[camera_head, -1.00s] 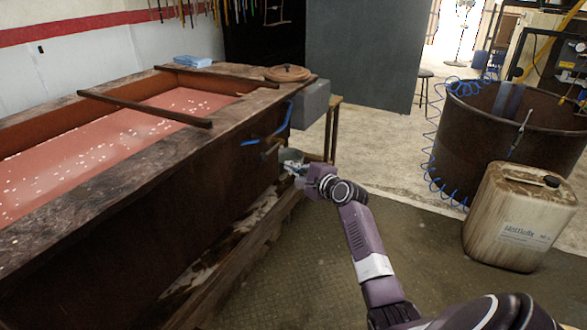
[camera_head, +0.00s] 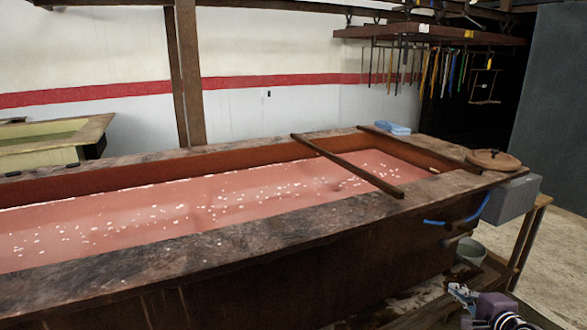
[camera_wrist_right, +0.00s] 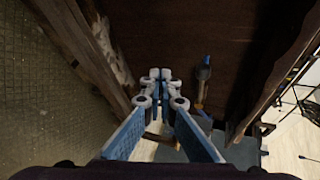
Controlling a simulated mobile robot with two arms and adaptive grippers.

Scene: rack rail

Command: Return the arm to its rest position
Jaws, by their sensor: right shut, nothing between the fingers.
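My right gripper (camera_head: 462,294) shows at the bottom right edge of the head view, low beside the vat's near right end. It is shut and empty. In the right wrist view its blue fingers (camera_wrist_right: 160,76) meet at their tips, in front of the vat's dark brown side. Most of my right arm is out of the head view. My left gripper shows in neither view.
A long rusty vat (camera_head: 230,280) of pink liquid fills the middle. Two bars (camera_head: 345,165) lie over it. A round lid (camera_head: 492,158) and a blue cloth (camera_head: 393,127) lie on its rim. A grey bucket (camera_head: 472,252) stands near its right end.

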